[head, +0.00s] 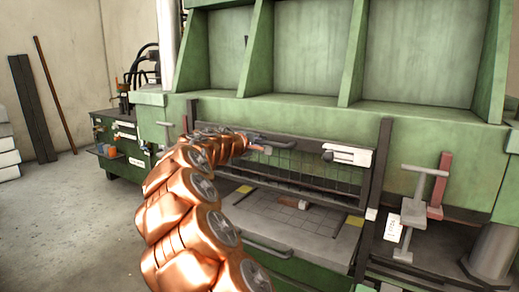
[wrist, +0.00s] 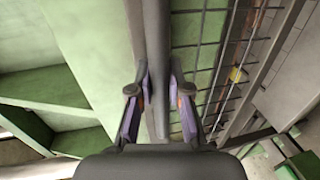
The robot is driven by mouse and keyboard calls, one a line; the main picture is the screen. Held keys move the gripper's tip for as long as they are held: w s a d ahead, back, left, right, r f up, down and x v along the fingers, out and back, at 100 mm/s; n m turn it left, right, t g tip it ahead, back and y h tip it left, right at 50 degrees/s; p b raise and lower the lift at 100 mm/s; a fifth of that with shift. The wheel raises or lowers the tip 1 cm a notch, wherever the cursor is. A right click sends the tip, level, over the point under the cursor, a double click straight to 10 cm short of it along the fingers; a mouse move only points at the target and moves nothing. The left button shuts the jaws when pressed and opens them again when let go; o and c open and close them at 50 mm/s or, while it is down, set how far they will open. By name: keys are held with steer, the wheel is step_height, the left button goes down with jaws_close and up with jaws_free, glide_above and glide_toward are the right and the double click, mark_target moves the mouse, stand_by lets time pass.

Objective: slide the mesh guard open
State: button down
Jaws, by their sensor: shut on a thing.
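The mesh guard (head: 300,168) is a dark frame with wire mesh across the front of the green press, above its bed. Its wires show in the wrist view (wrist: 208,58) to the right of a dark bar (wrist: 157,40). My gripper (wrist: 161,88) has one finger on each side of this bar and is shut on it. In the head view my gripper (head: 258,143) is at the upper left part of the guard, at the end of my copper arm. My arm hides the guard's left end. The mesh spans the upper part of the opening; the bed shows below it.
The flat press bed (head: 290,222) carries small yellow and brown blocks, with a grey bar handle (head: 268,250) at its front. A white-and-grey fitting (head: 347,155) sits at the guard's upper right. A T-topped post (head: 413,205) stands right. Open floor (head: 60,225) lies left.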

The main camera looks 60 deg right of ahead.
steer(key=shift+r+p, duration=0.55)
steer(key=shift+r, duration=0.9)
steer(key=c, duration=1.1)
jaws_free()
steer(key=v, duration=1.2)
